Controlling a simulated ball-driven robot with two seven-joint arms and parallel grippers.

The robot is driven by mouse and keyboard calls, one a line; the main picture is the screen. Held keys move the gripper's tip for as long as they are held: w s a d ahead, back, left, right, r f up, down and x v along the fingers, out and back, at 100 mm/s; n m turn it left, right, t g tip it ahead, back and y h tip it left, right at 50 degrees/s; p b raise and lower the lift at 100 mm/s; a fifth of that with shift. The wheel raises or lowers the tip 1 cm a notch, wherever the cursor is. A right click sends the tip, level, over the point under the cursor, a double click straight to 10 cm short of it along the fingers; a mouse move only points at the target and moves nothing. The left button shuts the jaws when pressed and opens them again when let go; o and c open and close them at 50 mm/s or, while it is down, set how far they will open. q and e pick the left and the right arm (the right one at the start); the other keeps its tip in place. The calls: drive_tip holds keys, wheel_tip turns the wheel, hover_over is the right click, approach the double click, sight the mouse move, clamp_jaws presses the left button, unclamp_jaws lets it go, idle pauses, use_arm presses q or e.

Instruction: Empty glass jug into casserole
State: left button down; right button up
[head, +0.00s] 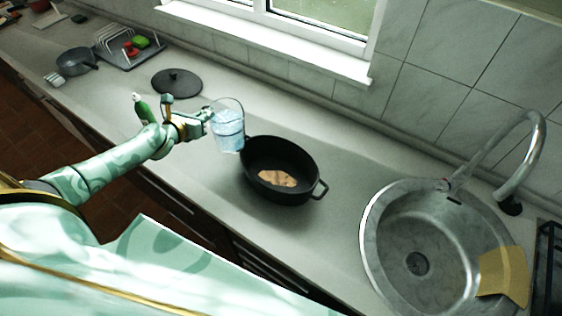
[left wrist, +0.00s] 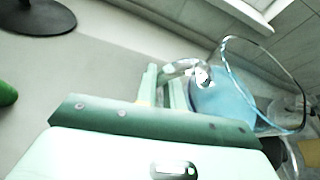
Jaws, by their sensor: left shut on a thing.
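The glass jug (head: 228,128) holds clear blue-tinted liquid and stands roughly upright in the head view, just left of the casserole. My left gripper (head: 205,119) is shut on the jug at its left side. In the left wrist view the jug (left wrist: 222,105) shows beyond my gripper (left wrist: 178,85), with its round rim to the right. The casserole (head: 281,168) is a black oval pot with side handles, open on the counter, with something tan-brown on its bottom. My right gripper does not show.
A round black lid (head: 177,82) lies on the counter behind my left gripper. A green bottle (head: 143,108) is near my left wrist. A steel sink (head: 372,262) with a tap (head: 538,150) and a yellow cloth (head: 503,275) is at right. A grey pan (head: 76,62) and dish rack (head: 128,45) stand far left.

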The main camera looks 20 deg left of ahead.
sight(204, 111)
use_arm(q)
drive_tip(key=shift+w+d+r, duration=0.1)
drive_tip(key=shift+r, duration=0.1)
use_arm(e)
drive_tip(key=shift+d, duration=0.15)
use_arm(q)
drive_tip(key=shift+d+r+p, duration=0.1)
drive_tip(key=shift+r+p, duration=0.2)
drive_tip(key=shift+d+r+m+p, duration=0.1)
drive_tip(key=shift+r+m+p, duration=0.2)
drive_tip(key=shift+r+p, duration=0.15)
drive_tip(key=shift+d+r+m+y+p, duration=0.35)
drive_tip(key=shift+r+y+p, duration=0.1)
drive_tip(key=shift+y+p, duration=0.1)
drive_tip(key=shift+d+r+m+y+p, duration=0.35)
drive_tip(key=shift+d+r+m+p, duration=0.25)
drive_tip(key=shift+r+m+p, duration=0.15)
drive_tip(key=shift+d+r+m+y+p, duration=0.4)
drive_tip(key=shift+d+r+m+p, duration=0.2)
drive_tip(key=shift+d+r, duration=0.35)
drive_tip(key=shift+d, duration=0.15)
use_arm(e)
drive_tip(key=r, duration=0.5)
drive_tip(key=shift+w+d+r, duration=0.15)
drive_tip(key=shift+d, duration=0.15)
